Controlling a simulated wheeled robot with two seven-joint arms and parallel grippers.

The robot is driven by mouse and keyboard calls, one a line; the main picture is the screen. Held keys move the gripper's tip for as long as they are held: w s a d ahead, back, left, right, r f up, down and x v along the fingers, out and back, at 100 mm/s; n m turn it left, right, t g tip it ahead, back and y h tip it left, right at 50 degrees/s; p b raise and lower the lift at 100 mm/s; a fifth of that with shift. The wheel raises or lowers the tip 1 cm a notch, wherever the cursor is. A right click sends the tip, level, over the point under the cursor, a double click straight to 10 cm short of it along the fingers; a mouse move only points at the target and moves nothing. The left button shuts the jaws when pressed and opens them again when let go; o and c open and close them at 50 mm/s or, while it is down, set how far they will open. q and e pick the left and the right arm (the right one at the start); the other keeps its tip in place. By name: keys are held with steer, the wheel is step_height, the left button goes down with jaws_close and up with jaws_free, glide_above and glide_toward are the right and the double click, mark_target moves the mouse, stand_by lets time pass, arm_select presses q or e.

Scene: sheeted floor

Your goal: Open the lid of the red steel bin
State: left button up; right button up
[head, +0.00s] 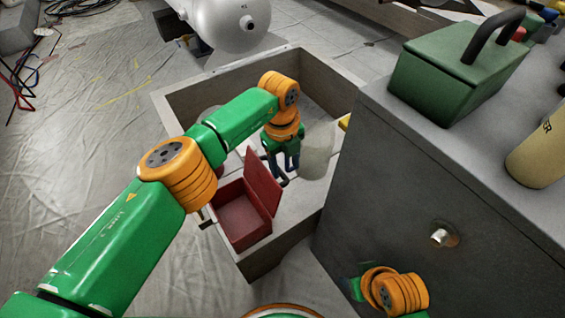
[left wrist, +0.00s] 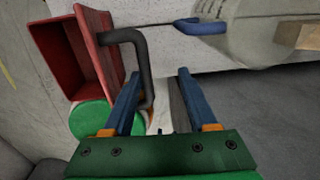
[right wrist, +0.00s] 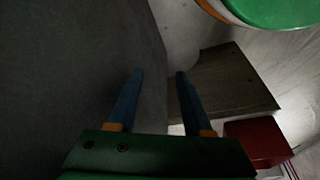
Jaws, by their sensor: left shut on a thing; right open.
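The bin (left wrist: 62,58) also shows in the left wrist view, with a dark bent handle (left wrist: 146,62) fixed to the lid. My left gripper (head: 284,170) is beside the raised lid, its fingers (left wrist: 156,72) around the handle and shut on it. My right gripper (right wrist: 159,73) is open and empty near a dark grey surface. A red part of the bin (right wrist: 256,138) shows at lower right there.
A pale rounded object (head: 317,150) stands right of my left gripper. A tall grey cabinet (head: 400,185) at the right carries a green toolbox (head: 440,75). A white tank (head: 225,20) stands behind. The sheeted floor at left is mostly free.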

arm_select(q)
steer(key=shift+a, duration=0.2)
arm_select(e)
steer(key=shift+a, duration=0.1)
stand_by(0.4)
arm_select(q)
steer(key=shift+s+a+r+p, duration=0.1)
steer(key=shift+r+p, duration=0.6)
steer(key=shift+r, duration=1.1)
steer(key=shift+s+a+r+p, duration=0.1)
steer(key=shift+r+p, duration=0.6)
steer(key=shift+r, duration=1.05)
arm_select(e)
step_height(320, 180, down, 6)
steer(key=shift+f, duration=0.15)
arm_select(q)
steer(key=shift+c, duration=0.3)
